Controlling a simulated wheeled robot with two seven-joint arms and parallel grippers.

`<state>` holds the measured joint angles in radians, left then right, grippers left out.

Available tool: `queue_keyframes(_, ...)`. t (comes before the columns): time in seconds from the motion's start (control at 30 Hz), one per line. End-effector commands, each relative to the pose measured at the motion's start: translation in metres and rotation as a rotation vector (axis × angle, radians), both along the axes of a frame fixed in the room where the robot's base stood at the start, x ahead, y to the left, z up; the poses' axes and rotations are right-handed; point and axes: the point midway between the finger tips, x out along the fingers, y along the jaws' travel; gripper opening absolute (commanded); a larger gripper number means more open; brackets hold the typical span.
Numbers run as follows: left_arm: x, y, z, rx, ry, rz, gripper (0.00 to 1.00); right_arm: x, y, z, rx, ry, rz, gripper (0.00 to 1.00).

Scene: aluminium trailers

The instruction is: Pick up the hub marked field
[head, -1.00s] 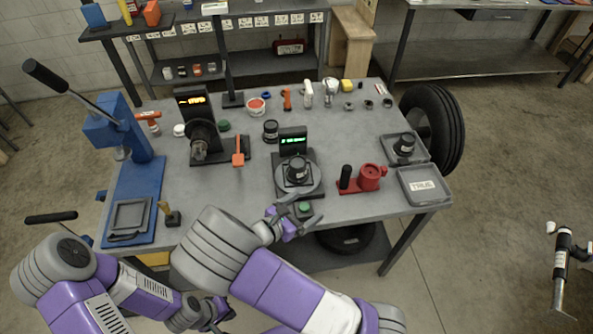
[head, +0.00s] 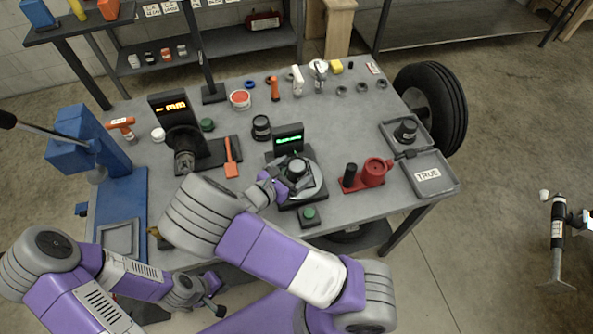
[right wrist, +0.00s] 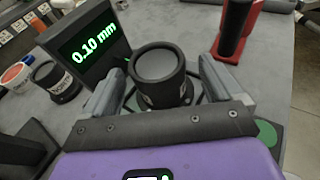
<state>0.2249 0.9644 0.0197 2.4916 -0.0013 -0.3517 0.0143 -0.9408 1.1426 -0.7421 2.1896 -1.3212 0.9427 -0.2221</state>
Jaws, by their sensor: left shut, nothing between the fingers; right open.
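A black hub (head: 297,168) stands upright on the round plate of the gauge (head: 318,185) with the green display. In the right wrist view this hub (right wrist: 160,64) sits between the open fingers of my right gripper (right wrist: 165,78); contact cannot be told. My right gripper also shows in the head view (head: 290,184). A second black hub (head: 261,127) stands behind the gauge, its white label (right wrist: 57,85) not clearly readable. A third hub (head: 405,131) sits in the back grey tray. No label reads clearly as field. My left gripper (head: 213,307) is shut and empty before the table.
A red fixture (head: 374,171) with a black post stands right of the gauge. The front tray (head: 430,174) is marked TRUE. A green button box (head: 309,215) is at the front edge.

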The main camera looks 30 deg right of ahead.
Motion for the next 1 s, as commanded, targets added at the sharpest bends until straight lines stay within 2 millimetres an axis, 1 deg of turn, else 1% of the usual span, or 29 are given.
queue_keyframes(0.03,0.000,0.000,-0.002,0.000,-0.001,0.000,0.00,0.002,-0.009,-0.003,-0.001,0.000,-0.005,0.93)
queue_keyframes(0.1,0.000,0.000,-0.004,0.000,-0.001,0.000,0.00,0.005,-0.019,-0.005,-0.001,0.001,-0.004,0.93)
queue_keyframes(0.2,0.001,0.000,-0.006,0.000,-0.001,0.000,0.00,0.010,-0.030,-0.009,-0.002,0.001,-0.003,0.93)
queue_keyframes(0.33,0.001,0.000,-0.006,0.000,-0.001,0.000,0.00,0.013,-0.036,-0.010,0.000,0.000,0.000,0.93)
queue_keyframes(0.5,0.001,0.000,-0.006,0.000,-0.001,0.000,0.00,0.013,-0.036,-0.010,0.000,0.000,0.001,0.93)
queue_keyframes(0.53,0.001,0.000,-0.006,0.000,-0.001,0.000,0.00,0.013,-0.036,-0.010,0.000,0.000,0.001,0.91)
queue_keyframes(1.0,0.001,0.000,-0.006,0.000,-0.001,0.000,0.00,0.013,-0.036,-0.010,0.000,0.000,0.000,0.19)
